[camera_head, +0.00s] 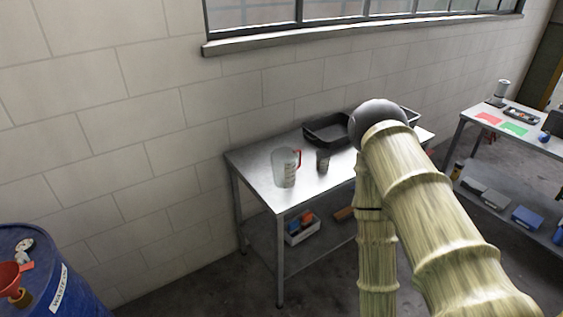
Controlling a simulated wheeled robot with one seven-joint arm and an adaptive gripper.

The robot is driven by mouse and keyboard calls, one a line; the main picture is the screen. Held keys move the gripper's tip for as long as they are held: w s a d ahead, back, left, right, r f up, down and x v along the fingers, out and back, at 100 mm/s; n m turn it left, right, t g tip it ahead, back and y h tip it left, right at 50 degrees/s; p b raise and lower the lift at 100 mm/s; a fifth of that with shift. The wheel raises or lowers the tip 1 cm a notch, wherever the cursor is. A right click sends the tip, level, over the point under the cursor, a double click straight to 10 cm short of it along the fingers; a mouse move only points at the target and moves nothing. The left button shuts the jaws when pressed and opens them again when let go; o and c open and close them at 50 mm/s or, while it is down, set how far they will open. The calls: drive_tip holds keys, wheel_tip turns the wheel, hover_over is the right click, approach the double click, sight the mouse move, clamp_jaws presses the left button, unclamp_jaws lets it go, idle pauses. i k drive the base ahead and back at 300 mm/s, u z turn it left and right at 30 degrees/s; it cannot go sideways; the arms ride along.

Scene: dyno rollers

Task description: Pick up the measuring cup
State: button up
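The measuring cup (285,168) is a clear, see-through jug with a red handle on its right side. It stands upright on the metal table (257,168), towards the left end of the top. A small dark cup or can (323,161) stands just to its right. My arm, in pale ringed links with a dark round joint, fills the right of the view and covers the right part of the table. My gripper is not visible, so its place relative to the measuring cup cannot be told.
A black tray (327,131) lies at the back of the table. The lower shelf holds a white box (301,235) with coloured items. A blue waste drum (78,291) stands at lower left. A second table (474,113) stands at right. Floor is clear between drum and table.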

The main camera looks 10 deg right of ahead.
sight(323, 161)
drive_tip(key=u, duration=0.9)
drive_tip(key=i, duration=1)
drive_tip(key=z, duration=0.15)
